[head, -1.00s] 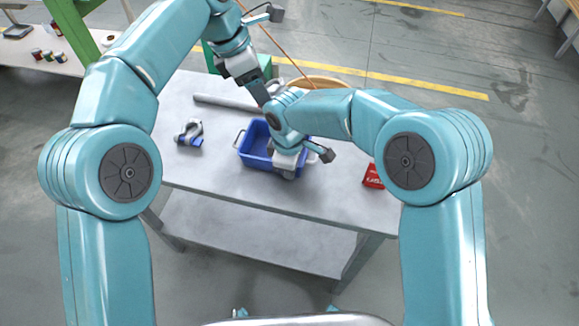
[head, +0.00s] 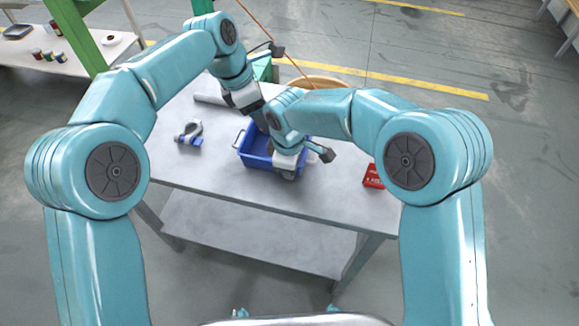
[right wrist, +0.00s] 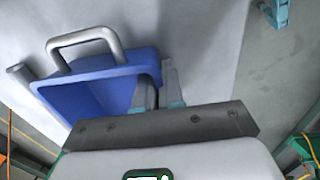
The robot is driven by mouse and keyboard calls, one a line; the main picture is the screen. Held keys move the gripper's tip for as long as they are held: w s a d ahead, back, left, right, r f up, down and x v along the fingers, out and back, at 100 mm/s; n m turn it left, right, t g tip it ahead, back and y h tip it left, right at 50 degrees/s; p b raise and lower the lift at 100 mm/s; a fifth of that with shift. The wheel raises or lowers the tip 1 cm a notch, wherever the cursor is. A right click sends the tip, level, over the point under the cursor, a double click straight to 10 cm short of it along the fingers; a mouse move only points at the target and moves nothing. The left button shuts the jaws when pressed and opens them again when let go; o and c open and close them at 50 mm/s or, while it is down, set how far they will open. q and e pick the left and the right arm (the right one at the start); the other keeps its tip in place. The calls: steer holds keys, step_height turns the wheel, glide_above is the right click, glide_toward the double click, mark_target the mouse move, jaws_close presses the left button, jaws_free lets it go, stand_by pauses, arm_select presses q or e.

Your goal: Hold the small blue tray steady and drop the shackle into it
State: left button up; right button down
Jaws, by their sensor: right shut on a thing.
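The small blue tray (head: 262,163) stands on the grey table, with a metal handle at its left end. It also shows in the right wrist view (right wrist: 85,92). My right gripper (head: 284,166) is at the tray's near right part. In the right wrist view its fingers (right wrist: 160,88) are closed on the tray's wall. The shackle (head: 190,131), a grey bow with a blue part, lies on the table left of the tray, apart from both grippers. My left gripper (head: 260,118) is above the tray's far side; its fingertips are largely hidden behind my right arm.
A grey pipe (head: 208,99) lies along the table's far left. A red box (head: 373,177) stands right of the tray. A round tan container (head: 320,83) and a green object (head: 263,69) are at the back. The table's front left is clear.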

arm_select(q)
steer(key=shift+s+f, duration=0.1)
steer(key=shift+f, duration=1.9)
steer(key=o, duration=1)
steer(key=shift+o, duration=1.2)
steer(key=shift+f, duration=0.1)
steer(key=shift+s+d, duration=0.1)
steer(key=shift+s, duration=0.05)
arm_select(e)
steer(key=shift+w+r, duration=0.1)
arm_select(q)
steer(key=w+v, duration=0.1)
steer(key=v, duration=1.1)
steer(key=shift+s+r, duration=0.3)
steer(key=shift+r, duration=0.05)
